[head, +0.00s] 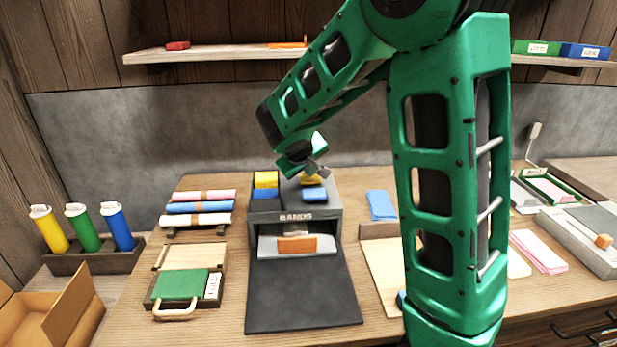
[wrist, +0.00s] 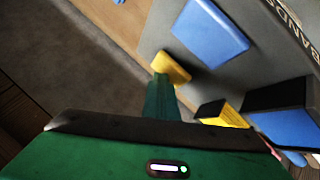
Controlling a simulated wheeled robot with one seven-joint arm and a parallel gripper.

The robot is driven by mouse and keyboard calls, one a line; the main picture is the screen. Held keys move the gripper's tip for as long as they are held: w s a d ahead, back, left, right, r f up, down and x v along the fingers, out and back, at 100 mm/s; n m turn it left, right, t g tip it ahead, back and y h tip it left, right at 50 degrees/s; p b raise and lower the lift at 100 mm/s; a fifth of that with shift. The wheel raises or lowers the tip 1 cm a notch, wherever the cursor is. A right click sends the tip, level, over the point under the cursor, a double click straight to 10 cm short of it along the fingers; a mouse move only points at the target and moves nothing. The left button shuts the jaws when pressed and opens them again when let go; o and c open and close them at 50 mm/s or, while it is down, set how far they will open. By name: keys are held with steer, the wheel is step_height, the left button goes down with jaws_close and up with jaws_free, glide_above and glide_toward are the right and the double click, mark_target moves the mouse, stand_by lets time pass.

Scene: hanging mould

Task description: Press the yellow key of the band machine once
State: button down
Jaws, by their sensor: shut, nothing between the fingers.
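The dark grey band machine (head: 335,215), marked BANDS, stands in the middle of the bench. On its top right are a yellow key (head: 311,180) at the back and a blue key (head: 314,194) in front of it. My gripper (head: 318,172) is shut and empty, pointing down over the yellow key and partly hiding it. In the wrist view, the tip of my gripper (wrist: 161,78) overlaps the near end of the yellow key (wrist: 174,67); I cannot tell whether they touch. The blue key (wrist: 210,30) lies beyond, clear of my gripper.
A yellow block (head: 266,179) and a blue block (head: 266,193) sit at the machine's top left. An orange piece (head: 297,245) lies in its front opening above a dark mat (head: 302,295). Rolls (head: 198,208) stand left, and a shelf (head: 220,53) runs behind.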

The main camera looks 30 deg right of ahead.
mark_target(309, 180)
steer(key=shift+r, duration=1.1)
steer(key=shift+r, duration=2.5)
